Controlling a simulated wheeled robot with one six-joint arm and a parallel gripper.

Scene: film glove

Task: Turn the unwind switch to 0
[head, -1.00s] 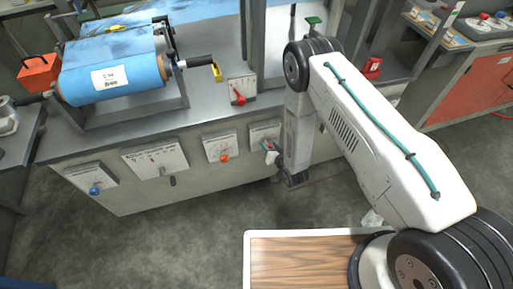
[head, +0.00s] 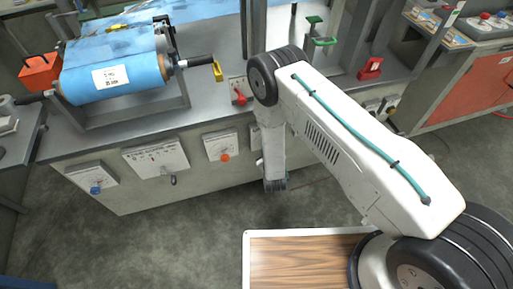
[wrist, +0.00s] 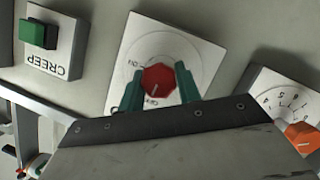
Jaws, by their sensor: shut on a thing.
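In the wrist view a red faceted knob (wrist: 158,80) sits on a white square plate (wrist: 192,42) with small markings that seem to read ON at its left and OFF below. A pale pointer line on the knob points down toward the OFF marking. My gripper (wrist: 159,84) has one green finger on each side of the knob and is shut on it. No label reading unwind or 0 is legible. In the head view my arm hides the gripper and this knob.
In the wrist view a green CREEP button (wrist: 38,34) is at upper left and an orange dial knob (wrist: 301,138) at right.

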